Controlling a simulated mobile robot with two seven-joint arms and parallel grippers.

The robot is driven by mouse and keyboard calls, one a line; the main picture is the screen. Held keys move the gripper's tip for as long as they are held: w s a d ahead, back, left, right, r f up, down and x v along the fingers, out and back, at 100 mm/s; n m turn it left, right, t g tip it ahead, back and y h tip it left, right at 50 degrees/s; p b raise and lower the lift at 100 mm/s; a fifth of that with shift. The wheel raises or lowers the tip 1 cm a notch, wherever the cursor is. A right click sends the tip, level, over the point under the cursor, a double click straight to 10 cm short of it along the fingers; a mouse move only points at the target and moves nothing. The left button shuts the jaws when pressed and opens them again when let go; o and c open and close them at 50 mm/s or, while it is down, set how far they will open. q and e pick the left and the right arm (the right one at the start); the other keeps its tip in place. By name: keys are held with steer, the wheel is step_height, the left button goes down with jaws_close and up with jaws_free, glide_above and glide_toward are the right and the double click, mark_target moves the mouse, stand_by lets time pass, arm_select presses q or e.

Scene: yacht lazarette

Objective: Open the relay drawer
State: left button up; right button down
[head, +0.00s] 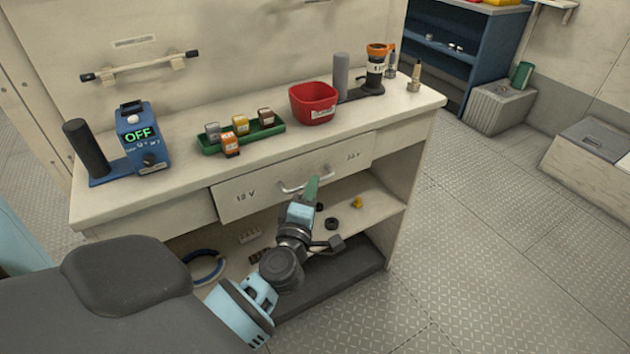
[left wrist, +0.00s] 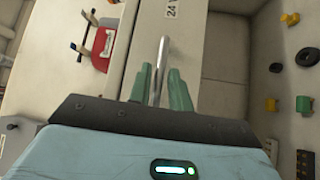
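The relay drawer (head: 262,190) is a wide cream front under the bench top, marked 12 V at left and 24 V at right. It looks closed. In the left wrist view the handle (left wrist: 162,62) runs between the two green fingers of my left gripper (left wrist: 160,88). The fingers stand apart with some gap around the bar, so no firm grip shows. My right gripper is not in view.
On the bench top (head: 190,172) stand a blue meter reading OFF (head: 140,142), a green tray of relays (head: 209,146), a red bin (head: 313,104) and an orange-topped device (head: 375,66). The open shelf (head: 370,213) below holds small parts.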

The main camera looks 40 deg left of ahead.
arm_select(q)
steer(key=shift+x, duration=1.35)
steer(key=shift+c, duration=0.3)
jaws_close()
